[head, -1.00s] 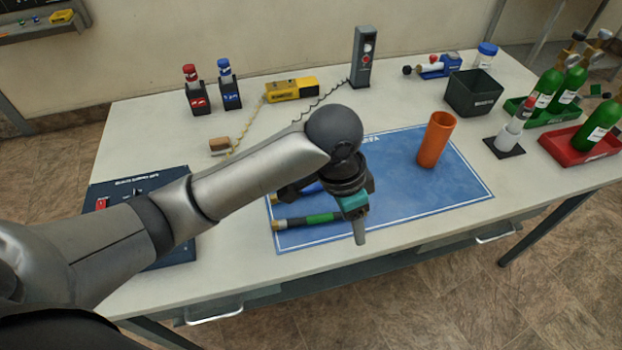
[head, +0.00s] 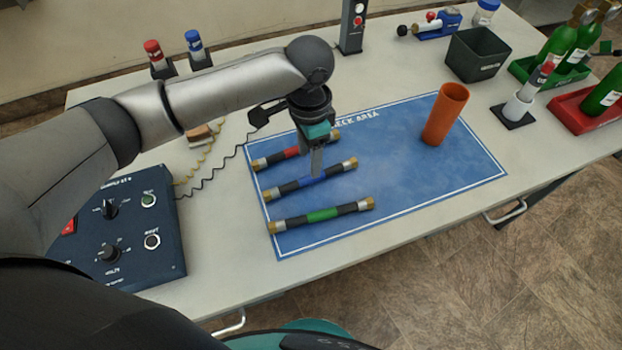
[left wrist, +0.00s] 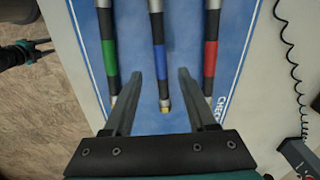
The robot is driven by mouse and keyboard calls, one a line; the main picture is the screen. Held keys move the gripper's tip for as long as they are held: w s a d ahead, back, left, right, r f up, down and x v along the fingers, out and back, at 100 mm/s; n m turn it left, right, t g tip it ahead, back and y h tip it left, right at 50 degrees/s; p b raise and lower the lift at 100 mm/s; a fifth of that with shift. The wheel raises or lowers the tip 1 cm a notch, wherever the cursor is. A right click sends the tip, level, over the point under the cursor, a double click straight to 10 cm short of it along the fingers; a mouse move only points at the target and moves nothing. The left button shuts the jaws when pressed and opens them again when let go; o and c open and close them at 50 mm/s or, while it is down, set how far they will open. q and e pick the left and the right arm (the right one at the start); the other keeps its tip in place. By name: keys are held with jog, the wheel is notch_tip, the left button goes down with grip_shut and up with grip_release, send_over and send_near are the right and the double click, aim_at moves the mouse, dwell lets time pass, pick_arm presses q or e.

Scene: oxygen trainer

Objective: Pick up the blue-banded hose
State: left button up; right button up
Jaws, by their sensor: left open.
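The blue-banded hose (head: 300,185) is a short black hose with brass ends, lying on the blue mat (head: 420,180). It lies between a red-banded hose (head: 285,155) and a green-banded hose (head: 325,214). My left gripper (head: 316,170) is open and empty, just above the blue-banded hose in the head view, hiding a small part near its middle. In the left wrist view, the blue-banded hose (left wrist: 158,60) runs lengthwise between the two open fingers (left wrist: 158,98), apart from both. What looks like my right gripper (left wrist: 38,47) shows small at the left edge; its jaws are unclear.
An orange cup (head: 445,115) stands on the mat's right part. A dark control box (head: 160,245) sits left of the mat, with coiled cords near it. A dark bin (head: 478,55) and green cylinders (head: 560,50) stand farther right. The mat's middle right is clear.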

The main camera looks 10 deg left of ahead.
aim_at(311, 179)
pick_arm(q)
jog(key=shift+f, duration=0.9)
notch_tip(311, 179, down, 5)
jog(key=shift+w+d+r+b, duration=0.1)
jog(key=shift+d+b, duration=0.05)
jog(key=shift+b, duration=0.85)
pick_arm(e)
jog(key=shift+w+a+f, duration=0.25)
jog(key=shift+w+f, duration=0.1)
jog(key=shift+f, duration=0.2)
jog(key=shift+w+a+f, duration=0.2)
jog(key=shift+w+f, duration=0.15)
jog(key=shift+f, duration=0.15)
pick_arm(q)
jog(key=c, duration=0.7)
grip_shut()
pick_arm(e)
jog(key=shift+d, duration=0.2)
jog(key=shift+s, duration=0.1)
